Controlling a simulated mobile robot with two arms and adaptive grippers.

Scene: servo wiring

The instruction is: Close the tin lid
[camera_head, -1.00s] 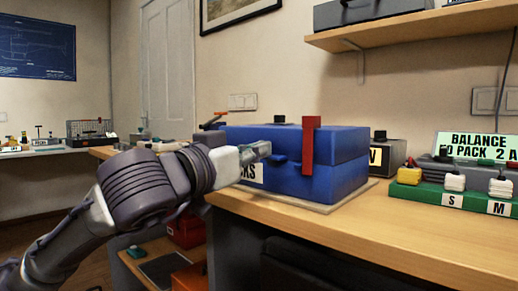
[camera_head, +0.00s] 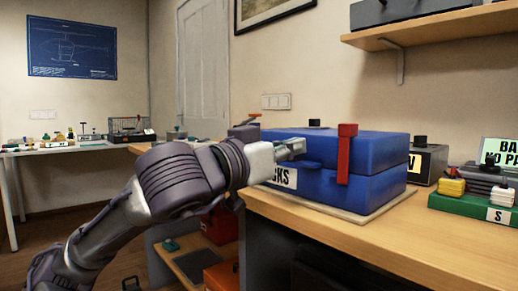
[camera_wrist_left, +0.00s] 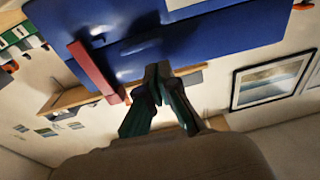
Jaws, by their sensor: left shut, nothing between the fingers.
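The blue tin (camera_head: 325,186) stands on the wooden bench, with part of a white label, "CKS", on its front. Its blue lid (camera_head: 375,149) lies over the lower part with a seam between; I cannot tell whether it is fully seated. A red upright strip (camera_head: 343,155) crosses the front at the seam. My left gripper (camera_head: 298,147) is shut and empty, at the lid's front left edge; contact is unclear. In the left wrist view, the shut fingers (camera_wrist_left: 158,72) point at the blue surface (camera_wrist_left: 220,40), with the red strip (camera_wrist_left: 95,72) to their left. My right gripper is not visible.
The tin sits on a thin board (camera_head: 385,205) near the front edge of the bench (camera_head: 410,235). A dark grey box (camera_head: 428,163) stands behind at right, beside a green tray (camera_head: 470,208). A shelf (camera_head: 440,28) hangs above. The bench front at right is clear.

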